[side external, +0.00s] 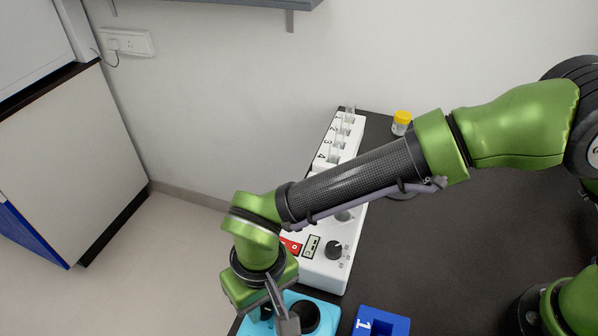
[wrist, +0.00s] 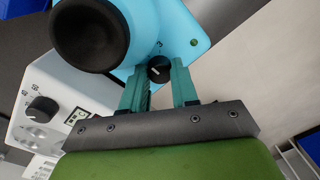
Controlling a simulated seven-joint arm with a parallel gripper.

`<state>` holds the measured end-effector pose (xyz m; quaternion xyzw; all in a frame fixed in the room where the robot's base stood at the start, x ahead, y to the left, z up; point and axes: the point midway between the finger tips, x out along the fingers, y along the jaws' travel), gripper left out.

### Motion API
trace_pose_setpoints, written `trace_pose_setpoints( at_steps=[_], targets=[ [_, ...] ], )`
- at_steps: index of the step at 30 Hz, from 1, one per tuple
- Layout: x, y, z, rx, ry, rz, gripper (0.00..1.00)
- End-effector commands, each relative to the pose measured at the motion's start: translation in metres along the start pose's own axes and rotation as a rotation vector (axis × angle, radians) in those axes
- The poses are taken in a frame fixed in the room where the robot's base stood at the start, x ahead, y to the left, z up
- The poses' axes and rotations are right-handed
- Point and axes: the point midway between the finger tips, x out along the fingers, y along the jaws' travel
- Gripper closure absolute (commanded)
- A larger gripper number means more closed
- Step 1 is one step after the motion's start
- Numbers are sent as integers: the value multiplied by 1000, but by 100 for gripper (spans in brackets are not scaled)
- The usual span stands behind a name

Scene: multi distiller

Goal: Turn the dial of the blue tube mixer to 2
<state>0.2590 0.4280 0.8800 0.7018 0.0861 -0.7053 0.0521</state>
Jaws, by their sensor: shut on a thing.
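The blue tube mixer (wrist: 181,32) has a round black cup (wrist: 91,36) on top and a small black dial (wrist: 159,69) with a white pointer mark. A small marking shows beside the dial, but I cannot read the setting. My gripper (wrist: 160,74) has its teal fingers on both sides of the dial, shut on it. In the side view the mixer (side external: 325,306) is at the bottom edge, partly cut off and partly covered by my gripper (side external: 286,318). The dial is hidden there.
A white device (side external: 320,272) with its own black knob (side external: 334,250) stands beside the mixer. A numbered tube rack (side external: 325,151) and a yellow-capped jar (side external: 402,122) stand farther back. A blue block marked 1 (side external: 381,322) is right of the mixer. The dark table (side external: 450,250) is clear at right.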

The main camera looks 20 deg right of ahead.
Motion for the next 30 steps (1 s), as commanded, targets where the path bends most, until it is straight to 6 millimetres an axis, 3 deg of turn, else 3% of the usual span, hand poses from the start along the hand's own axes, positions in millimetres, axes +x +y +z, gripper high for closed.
trace_pose_setpoints(
  at_steps=[3, 4, 9, 20, 23, 30],
  targets=[
    [-1, 0, 0, 0, 1, -1, 100],
    [-1, 0, 0, -1, 1, -1, 68],
    [-1, 0, 0, -1, 1, -1, 46],
    [-7, 0, 0, -1, 1, -1, 46],
    [-21, -1, -1, -1, 3, -3, 46],
    [-78, -1, -1, -1, 4, -5, 46]
  ],
)
